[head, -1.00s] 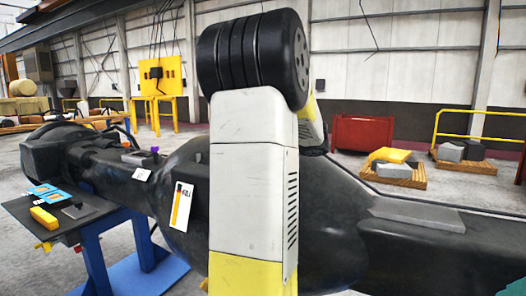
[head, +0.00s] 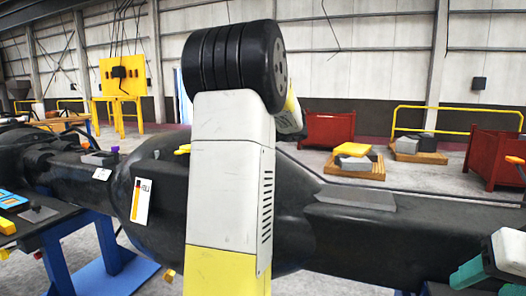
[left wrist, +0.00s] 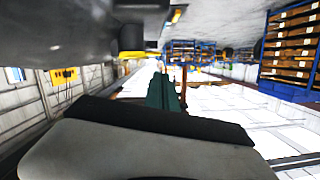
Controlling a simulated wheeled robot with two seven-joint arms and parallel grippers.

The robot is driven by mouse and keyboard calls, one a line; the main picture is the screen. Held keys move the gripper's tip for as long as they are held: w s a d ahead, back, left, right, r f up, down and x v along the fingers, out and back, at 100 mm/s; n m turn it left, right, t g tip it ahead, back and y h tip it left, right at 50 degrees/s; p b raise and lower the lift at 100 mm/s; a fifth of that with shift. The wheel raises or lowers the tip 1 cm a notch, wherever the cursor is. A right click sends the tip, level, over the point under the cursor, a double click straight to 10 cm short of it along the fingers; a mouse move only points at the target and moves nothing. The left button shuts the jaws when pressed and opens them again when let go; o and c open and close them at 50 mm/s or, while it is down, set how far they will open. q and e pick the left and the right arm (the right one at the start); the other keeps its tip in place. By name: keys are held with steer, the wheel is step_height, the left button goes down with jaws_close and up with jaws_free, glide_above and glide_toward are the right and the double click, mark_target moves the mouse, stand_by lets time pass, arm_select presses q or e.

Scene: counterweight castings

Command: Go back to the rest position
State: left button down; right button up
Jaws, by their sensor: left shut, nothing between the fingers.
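In the head view a white and yellow arm link of mine with a black ribbed joint stands upright in the middle and hides part of the scene. In the left wrist view, which looks upside down, my left gripper (left wrist: 165,92) shows as narrow dark green fingers past a black and grey housing. The fingers are shut and empty, with nothing touching them.
A blue stand (head: 110,240) is at left. Red bins (head: 328,130), loaded pallets (head: 355,172) and yellow rails (head: 460,107) stand behind. Open floor lies between.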

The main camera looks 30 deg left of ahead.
arm_select(q)
steer(key=s+d+f+m+t+h, duration=0.3)
steer(key=s+d+f+m+h, duration=0.45)
steer(key=d+f, duration=0.3)
steer(key=s+d+m+t+h, duration=0.2)
steer(key=d+m+h, duration=0.1)
steer(key=d, duration=0.5)
steer(key=s+d+f+m+t+h, duration=0.1)
steer(key=s+d+m+t+h, duration=0.1)
steer(key=d, duration=0.6)
steer(key=s+d+f+m+t+h, duration=0.1)
steer(key=s+d+m+h, duration=0.2)
steer(key=d, duration=0.5)
steer(key=shift+s+f+m+t+h, duration=0.25)
steer(key=shift+m+t+h, duration=0.15)
steer(key=shift+m+h, duration=0.6)
